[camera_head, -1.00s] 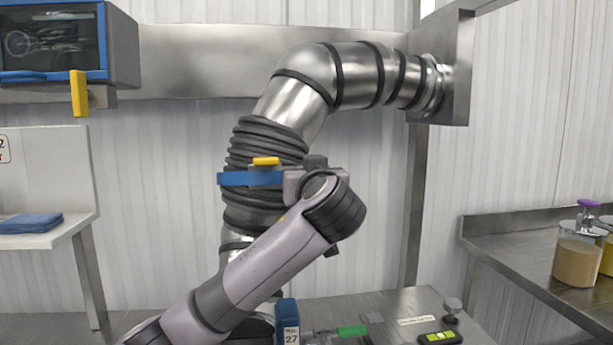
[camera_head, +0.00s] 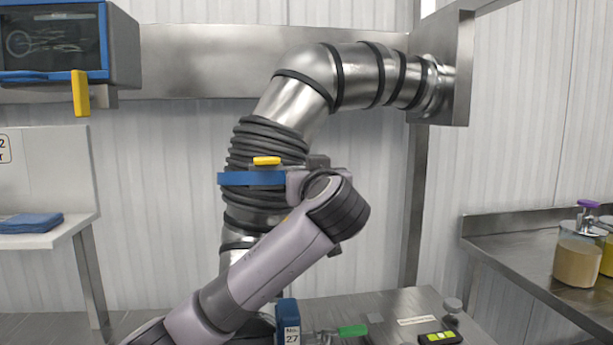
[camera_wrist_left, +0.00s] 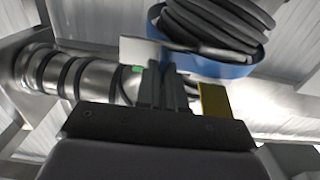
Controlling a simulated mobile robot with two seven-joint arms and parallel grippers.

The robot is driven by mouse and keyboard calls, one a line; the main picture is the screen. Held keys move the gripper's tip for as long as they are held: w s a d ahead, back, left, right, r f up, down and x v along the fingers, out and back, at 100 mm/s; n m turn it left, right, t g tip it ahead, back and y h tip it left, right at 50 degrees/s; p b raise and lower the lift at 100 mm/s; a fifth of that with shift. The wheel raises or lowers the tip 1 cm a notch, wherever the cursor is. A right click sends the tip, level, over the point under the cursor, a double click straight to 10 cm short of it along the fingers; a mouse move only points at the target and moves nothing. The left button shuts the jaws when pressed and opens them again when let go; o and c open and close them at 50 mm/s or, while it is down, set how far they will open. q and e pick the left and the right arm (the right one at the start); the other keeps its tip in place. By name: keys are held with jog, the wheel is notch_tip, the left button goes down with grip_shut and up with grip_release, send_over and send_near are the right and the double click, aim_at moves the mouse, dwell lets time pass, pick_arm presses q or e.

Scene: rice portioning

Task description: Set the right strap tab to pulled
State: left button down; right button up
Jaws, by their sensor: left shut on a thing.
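A blue strap (camera_head: 252,178) rings the ribbed dark sleeve of a large metal duct, with a yellow tab (camera_head: 266,160) on its top edge. My left gripper (camera_head: 296,180) is at the strap's right end. In the left wrist view my left fingers (camera_wrist_left: 165,82) are shut beside the blue strap (camera_wrist_left: 215,65). A pale plate (camera_wrist_left: 140,50) and a small green patch show by the fingertips; this seems to be the right strap tab, mostly hidden by the fingers. A yellow piece (camera_wrist_left: 214,100) stands right of the fingers. My right gripper is in no view.
The bent duct (camera_head: 320,80) runs to a wall plate at right. Below are a metal bench (camera_head: 400,305) with a green handle (camera_head: 353,330) and a blue block marked 27 (camera_head: 287,315). Jars (camera_head: 578,262) stand on the right counter; a blue cloth (camera_head: 30,222) lies at left.

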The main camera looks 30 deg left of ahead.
pick_arm(q)
jog(key=shift+w+d+r, duration=0.1)
jog(key=shift+w+d, duration=0.7)
jog(key=shift+d, duration=0.2)
jog(key=c, duration=1.2)
grip_release()
jog(key=shift+c, duration=0.2)
jog(key=b+v, duration=0.1)
jog(key=v, duration=0.6)
jog(key=shift+b, duration=0.4)
